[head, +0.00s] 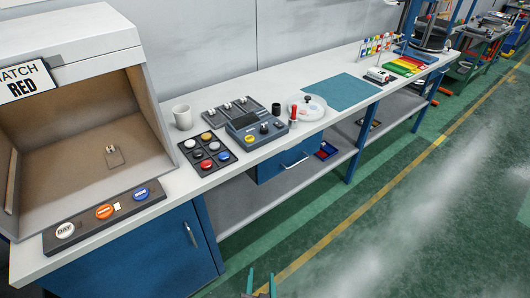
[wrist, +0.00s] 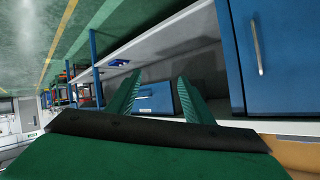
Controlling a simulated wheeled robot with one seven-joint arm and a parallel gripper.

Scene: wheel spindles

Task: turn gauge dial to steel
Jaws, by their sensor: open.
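A dark grey gauge box (head: 257,126) stands on the white bench, with a small screen and several knobs on its sloped top. A black dial (head: 264,128) shows on its face; its markings are too small to read. My gripper (head: 261,282) is at the bottom edge of the head view, low in front of the bench and well apart from the box. Its two green fingers are spread and empty, as the wrist view (wrist: 159,82) also shows. The gauge box is not visible in the wrist view.
A tray of coloured pucks (head: 206,155) and a white mug (head: 182,117) stand left of the box. A round white dish (head: 311,111) and a red-topped item (head: 293,116) stand right. A light booth (head: 85,110) fills the left end. A blue drawer (head: 285,163) hangs below. The floor in front is clear.

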